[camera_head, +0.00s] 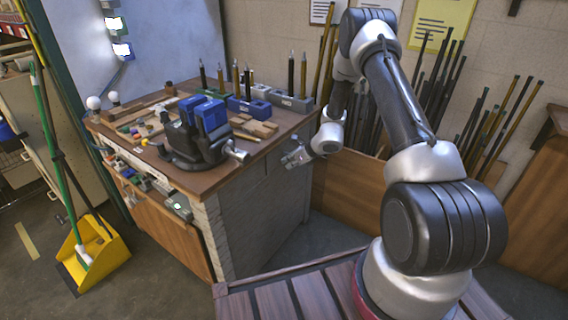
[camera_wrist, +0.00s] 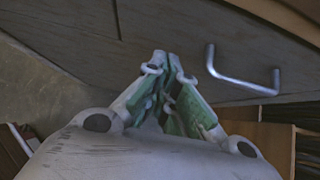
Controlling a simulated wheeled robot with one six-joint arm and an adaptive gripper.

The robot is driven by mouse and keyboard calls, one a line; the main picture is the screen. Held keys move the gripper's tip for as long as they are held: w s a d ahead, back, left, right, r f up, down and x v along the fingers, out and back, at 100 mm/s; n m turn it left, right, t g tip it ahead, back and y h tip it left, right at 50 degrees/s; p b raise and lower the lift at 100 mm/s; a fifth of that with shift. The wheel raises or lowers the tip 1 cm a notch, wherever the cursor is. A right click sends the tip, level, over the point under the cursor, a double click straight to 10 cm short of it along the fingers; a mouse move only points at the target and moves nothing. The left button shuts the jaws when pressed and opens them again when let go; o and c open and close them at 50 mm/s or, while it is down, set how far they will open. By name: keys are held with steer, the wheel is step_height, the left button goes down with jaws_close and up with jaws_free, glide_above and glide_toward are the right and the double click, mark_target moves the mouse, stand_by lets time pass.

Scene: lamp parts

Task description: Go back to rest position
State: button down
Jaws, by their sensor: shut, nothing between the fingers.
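My gripper (camera_head: 291,160) is at the end of my arm, in the middle of the head view, just off the right side of the workbench (camera_head: 262,195). In the wrist view my gripper (camera_wrist: 167,58) has its fingertips together with nothing between them. A grey wooden panel with a metal bar handle (camera_wrist: 243,84) is in front of it there. My arm comes up from the lower right, bends high and reaches down to the left.
The bench top holds a black vise-like clamp (camera_head: 190,148) with blue blocks (camera_head: 211,115), several upright rods and white bulbs (camera_head: 93,102). Rods lean on the back wall at right. A yellow dustpan (camera_head: 95,255) stands on the floor at left.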

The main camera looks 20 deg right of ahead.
steer(key=v, duration=1.1)
steer(key=s+a+r+n+g+y, duration=0.1)
steer(key=s+r+n+g, duration=0.2)
steer(key=s+n, duration=0.4)
steer(key=s+a+r+n+g+y, duration=0.1)
steer(key=s+r+n+g, duration=0.1)
steer(key=s+n, duration=0.5)
steer(key=s+d+r+n+t+h, duration=0.1)
steer(key=s+d+r+n+h, duration=0.1)
steer(key=s+r+n, duration=0.5)
steer(key=s+d+r+n+t+h, duration=0.1)
steer(key=s+r+n+h, duration=0.4)
steer(key=s+r, duration=1.2)
step_height(320, 180, up, 5)
steer(key=shift+s+d+f+n+h, duration=0.2)
steer(key=shift+s+d+n+h, duration=0.15)
steer(key=shift+d+n, duration=0.7)
steer(key=shift+a, duration=0.2)
